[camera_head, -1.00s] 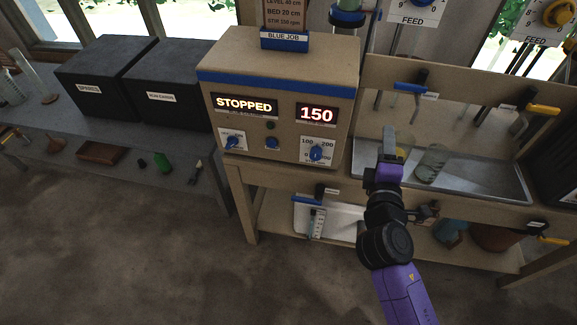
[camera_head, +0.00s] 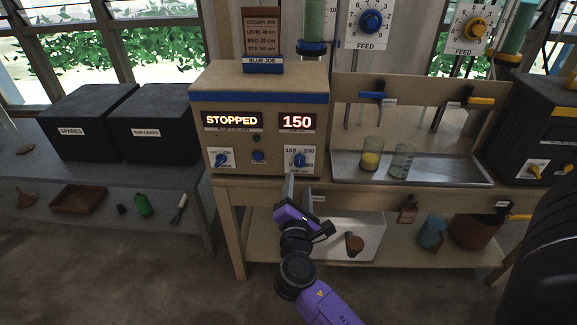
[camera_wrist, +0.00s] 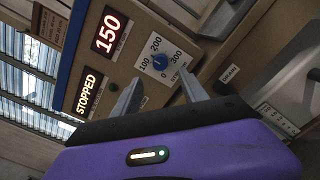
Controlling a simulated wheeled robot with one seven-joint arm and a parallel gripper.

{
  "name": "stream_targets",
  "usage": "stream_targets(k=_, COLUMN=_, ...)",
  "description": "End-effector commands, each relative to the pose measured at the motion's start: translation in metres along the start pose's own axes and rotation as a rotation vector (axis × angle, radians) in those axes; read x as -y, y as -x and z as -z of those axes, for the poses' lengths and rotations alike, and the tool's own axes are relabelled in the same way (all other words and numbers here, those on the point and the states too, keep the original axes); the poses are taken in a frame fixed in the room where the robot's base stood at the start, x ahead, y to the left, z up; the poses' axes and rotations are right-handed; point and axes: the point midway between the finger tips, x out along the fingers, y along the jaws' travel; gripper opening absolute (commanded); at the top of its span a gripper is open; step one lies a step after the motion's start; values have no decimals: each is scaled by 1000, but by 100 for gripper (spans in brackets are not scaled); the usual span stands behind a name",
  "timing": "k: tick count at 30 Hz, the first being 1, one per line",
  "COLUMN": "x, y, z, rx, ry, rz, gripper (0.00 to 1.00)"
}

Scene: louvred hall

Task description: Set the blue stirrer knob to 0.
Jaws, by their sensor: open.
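The blue stirrer knob (camera_head: 299,160) is on a white dial plate at the lower right of the tan control box (camera_head: 262,93). Its dial shows 100 and 200 in the head view; in the wrist view the knob (camera_wrist: 160,62) has 0, 100, 200 and 300 around it. The red display (camera_head: 297,122) reads 150, and the other display (camera_head: 233,121) reads STOPPED. My gripper (camera_head: 299,188) is below and in front of the dial. In the wrist view its fingers (camera_wrist: 158,95) are spread and empty, with the knob beyond and between them, apart from both.
Left on the box face are a blue switch knob (camera_head: 221,160) and a blue button (camera_head: 258,156). A metal tray (camera_head: 440,171) with two beakers stands to the right. A black box with a yellow knob (camera_head: 534,170) stands at far right.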

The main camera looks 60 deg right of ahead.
Motion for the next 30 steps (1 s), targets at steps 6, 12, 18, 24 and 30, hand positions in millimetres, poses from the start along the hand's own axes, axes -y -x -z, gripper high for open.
stream_targets(k=6, x=0, y=-17, z=0, rx=1, ry=-1, rz=0, gripper=51)
stream_targets(k=12, x=0, y=-43, z=0, rx=1, ry=-1, rz=0, gripper=51)
stream_targets(k=18, x=0, y=-68, z=0, rx=1, ry=-2, rz=1, gripper=51)
stream_targets(k=24, x=0, y=-93, z=0, rx=1, ry=-3, rz=0, gripper=51)
stream_targets(k=30, x=-1, y=-93, z=0, rx=-2, ry=-1, rz=-1, gripper=51)
